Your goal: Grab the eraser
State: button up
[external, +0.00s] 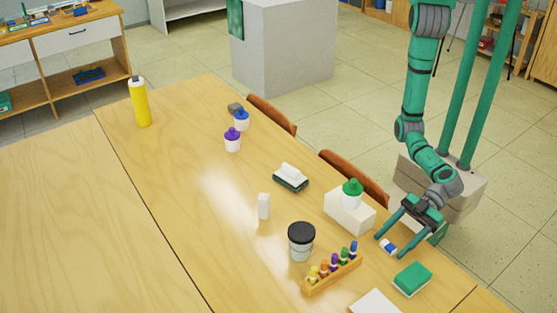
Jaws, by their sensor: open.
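A small white-and-blue eraser (388,246) lies on the wooden table near its right edge. My gripper (391,245) reaches in low from the right and is open. Its two teal fingers are spread, with the eraser between their tips in this view. I cannot tell whether either finger touches it or how high the tips are above the table.
Close by are a white box (345,215) with a green-capped bottle (352,194), a green sponge-like block (412,280), a rack of small coloured bottles (332,275) and a black-lidded cup (301,246). The table's left part (60,220) is clear.

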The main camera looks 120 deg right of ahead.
jog(key=shift+w, duration=0.1)
jog(key=c, duration=1.1)
